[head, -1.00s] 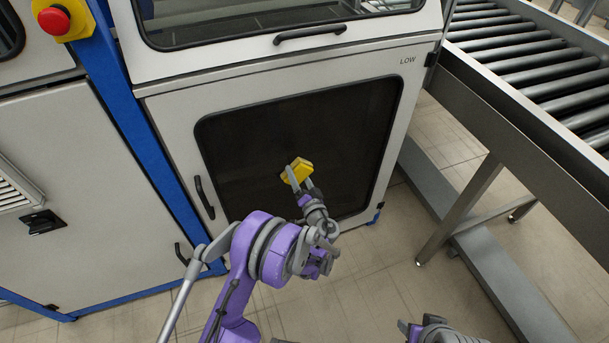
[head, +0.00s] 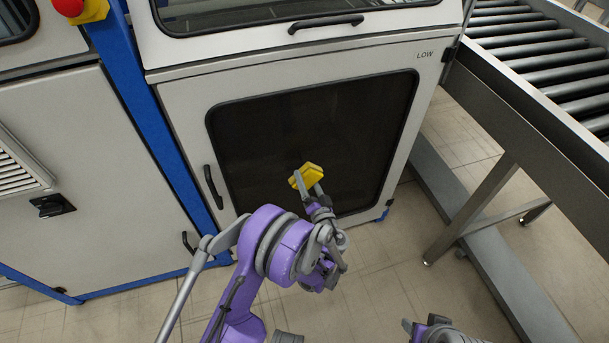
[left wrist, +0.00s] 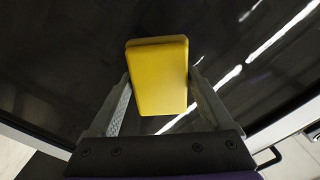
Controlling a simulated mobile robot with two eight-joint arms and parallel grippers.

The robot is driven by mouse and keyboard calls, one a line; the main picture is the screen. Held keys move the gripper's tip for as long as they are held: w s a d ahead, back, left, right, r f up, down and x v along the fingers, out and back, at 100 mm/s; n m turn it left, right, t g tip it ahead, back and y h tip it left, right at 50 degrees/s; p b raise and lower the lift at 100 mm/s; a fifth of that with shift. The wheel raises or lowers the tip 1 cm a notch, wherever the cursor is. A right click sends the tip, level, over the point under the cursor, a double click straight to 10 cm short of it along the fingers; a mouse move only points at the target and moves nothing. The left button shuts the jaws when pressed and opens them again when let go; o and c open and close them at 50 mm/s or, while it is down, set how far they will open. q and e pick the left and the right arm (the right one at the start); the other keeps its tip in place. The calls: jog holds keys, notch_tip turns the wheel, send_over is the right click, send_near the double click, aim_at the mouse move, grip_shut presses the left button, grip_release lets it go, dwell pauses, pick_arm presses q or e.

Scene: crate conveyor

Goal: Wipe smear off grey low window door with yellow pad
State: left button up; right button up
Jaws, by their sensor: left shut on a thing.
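The grey low window door (head: 180,110) is shut and carries the label LOW at its upper right. Its dark window pane (head: 270,130) fills most of it. My left gripper (head: 309,183) is shut on the yellow pad (head: 306,175) in front of the lower middle of the pane. In the left wrist view the yellow pad (left wrist: 158,78) sits between the two fingers, with the dark pane behind it. I cannot tell whether the pad touches the pane. I make out no smear; bright streaks in the wrist view look like reflections. My right gripper (head: 412,328) shows only partly at the bottom edge.
A black handle (head: 213,187) is on the door's left side. A blue post (head: 150,120) stands left of the door, with a red button (head: 68,6) on top. A roller conveyor (head: 545,60) with metal legs stands at the right. The floor in front is clear.

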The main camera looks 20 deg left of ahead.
pick_arm(q)
jog(key=shift+s+d, duration=0.4)
jog(key=shift+s, duration=0.05)
jog(key=shift+b+v, duration=0.35)
jog(key=shift+v, duration=0.95)
jog(key=shift+s+d, duration=0.1)
jog(key=shift+s, duration=0.05)
jog(key=shift+r, duration=0.1)
